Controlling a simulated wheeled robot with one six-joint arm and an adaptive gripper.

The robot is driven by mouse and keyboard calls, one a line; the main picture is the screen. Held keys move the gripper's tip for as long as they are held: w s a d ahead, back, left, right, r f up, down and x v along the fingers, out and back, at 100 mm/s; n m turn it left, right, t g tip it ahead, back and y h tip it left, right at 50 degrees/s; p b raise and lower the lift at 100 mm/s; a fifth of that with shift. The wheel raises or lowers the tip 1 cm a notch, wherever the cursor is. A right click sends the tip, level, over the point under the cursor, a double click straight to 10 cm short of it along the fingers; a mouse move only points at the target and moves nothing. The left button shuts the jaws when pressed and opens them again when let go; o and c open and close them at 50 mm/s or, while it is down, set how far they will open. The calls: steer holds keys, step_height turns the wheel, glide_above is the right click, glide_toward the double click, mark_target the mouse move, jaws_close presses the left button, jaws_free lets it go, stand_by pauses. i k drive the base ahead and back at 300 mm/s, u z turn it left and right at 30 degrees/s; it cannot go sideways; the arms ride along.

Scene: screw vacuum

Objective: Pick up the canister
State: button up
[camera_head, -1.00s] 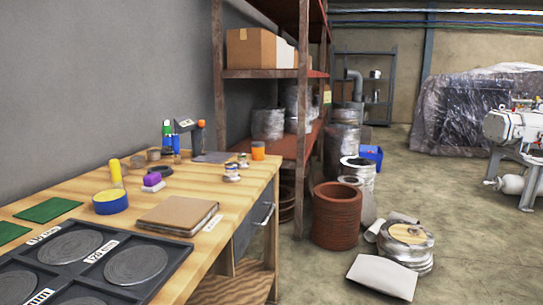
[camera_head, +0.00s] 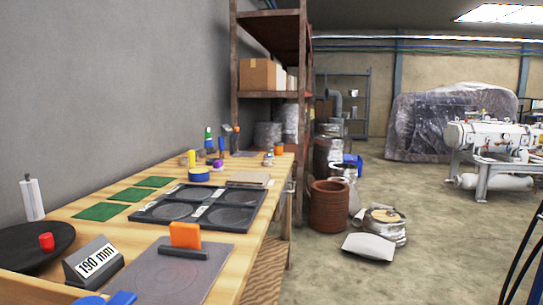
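My gripper is not in view. I cannot tell for sure which thing is the canister. Several small round containers stand on the wooden workbench (camera_head: 125,232): a yellow cylinder (camera_head: 192,158), an orange cup (camera_head: 279,149) at the far end, and small tins (camera_head: 268,159) beside it. A squat blue round container (camera_head: 199,174) sits nearer. A slim white cylinder (camera_head: 33,199) stands upright at the left edge.
A black tray (camera_head: 150,210) with round recesses, a 190 mm sign (camera_head: 93,262) and an orange block (camera_head: 185,235) lie on the bench. Open floor (camera_head: 430,270) lies right.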

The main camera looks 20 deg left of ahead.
mark_target(278, 147)
steer(key=k, duration=0.3)
steer(key=u, duration=0.8)
steer(key=i, duration=1.25)
